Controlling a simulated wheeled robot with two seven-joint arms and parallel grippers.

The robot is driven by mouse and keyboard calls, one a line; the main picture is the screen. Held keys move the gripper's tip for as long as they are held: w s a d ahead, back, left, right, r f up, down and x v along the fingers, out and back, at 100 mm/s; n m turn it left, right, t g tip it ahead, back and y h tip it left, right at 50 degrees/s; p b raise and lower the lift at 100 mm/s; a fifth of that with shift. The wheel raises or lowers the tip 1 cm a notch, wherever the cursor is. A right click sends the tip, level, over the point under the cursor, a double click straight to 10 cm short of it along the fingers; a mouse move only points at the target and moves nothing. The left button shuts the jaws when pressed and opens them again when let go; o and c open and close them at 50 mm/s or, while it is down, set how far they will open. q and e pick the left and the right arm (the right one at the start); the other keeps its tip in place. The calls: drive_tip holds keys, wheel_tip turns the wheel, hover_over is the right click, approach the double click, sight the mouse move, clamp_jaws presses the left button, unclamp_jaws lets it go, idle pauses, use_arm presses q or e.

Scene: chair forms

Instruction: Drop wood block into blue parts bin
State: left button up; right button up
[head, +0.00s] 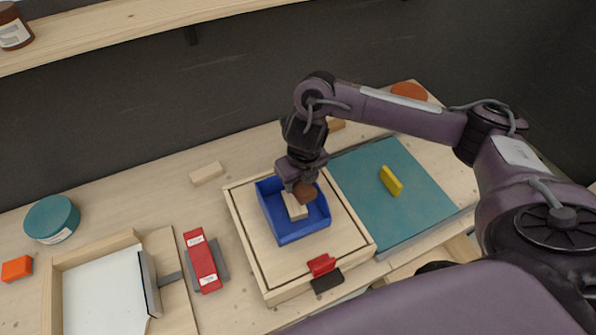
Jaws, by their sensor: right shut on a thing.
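The blue parts bin (300,231) is an open tray on a wooden board in the middle of the table. My right gripper (298,188) points down over the bin, shut on a pale wood block (294,208). The block's lower part shows below the fingers, within the bin's outline; I cannot tell whether it touches the bin floor. A reddish-brown rounded part shows beside the fingers and partly hides the block. My left gripper is not in view.
Another pale block (207,173) lies on the table, left of the bin. A teal mat (405,215) with a yellow piece (390,181) is on the right. A shelf (120,30) crosses the back.

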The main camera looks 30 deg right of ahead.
sight(300, 182)
drive_tip(key=shift+f, duration=0.65)
drive_tip(key=shift+w+f, duration=0.1)
drive_tip(key=shift+f, duration=0.65)
drive_tip(key=o, duration=1.1)
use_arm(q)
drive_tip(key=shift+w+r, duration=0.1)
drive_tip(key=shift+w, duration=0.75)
use_arm(e)
drive_tip(key=shift+r, duration=0.8)
drive_tip(key=shift+s+d+r, duration=0.1)
drive_tip(key=shift+s+r, duration=0.1)
drive_tip(key=shift+r, duration=0.8)
drive_tip(key=shift+s+a+r, duration=0.1)
drive_tip(key=shift+s+r, duration=0.15)
drive_tip(key=shift+r, duration=0.75)
drive_tip(key=shift+s+d+r, duration=0.1)
drive_tip(key=shift+s+r, duration=0.1)
drive_tip(key=shift+r, duration=0.8)
